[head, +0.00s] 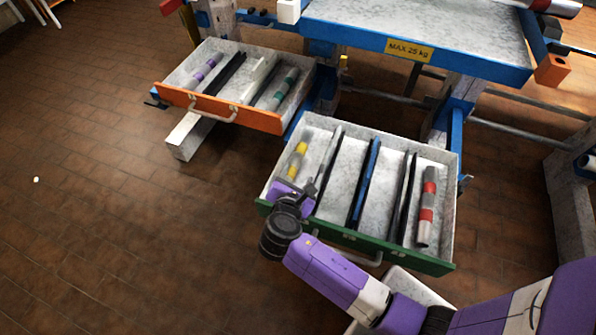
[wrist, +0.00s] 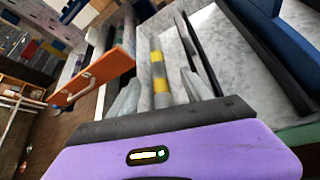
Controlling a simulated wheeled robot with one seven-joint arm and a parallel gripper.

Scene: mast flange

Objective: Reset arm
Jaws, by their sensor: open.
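My gripper (head: 305,185) is over the left compartment of the green-fronted drawer (head: 352,238), near its front. In the wrist view my gripper (wrist: 160,88) is open, its two fingers apart. A grey cylinder with yellow bands (wrist: 159,72) shows between and beyond the fingers; I cannot tell whether they touch it. In the head view this yellow-banded cylinder (head: 298,160) lies in the left compartment, its near end hidden by my gripper. A grey cylinder with red bands (head: 427,205) lies in the right compartment of the same drawer.
An orange-fronted drawer (head: 222,108) stands open at the back left, holding a purple-banded cylinder (head: 205,70) and a green-banded cylinder (head: 283,90). A blue-edged shelf (head: 450,65) with a yellow weight label (head: 409,50) is behind. The brown tiled floor (head: 90,220) at left is mostly clear.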

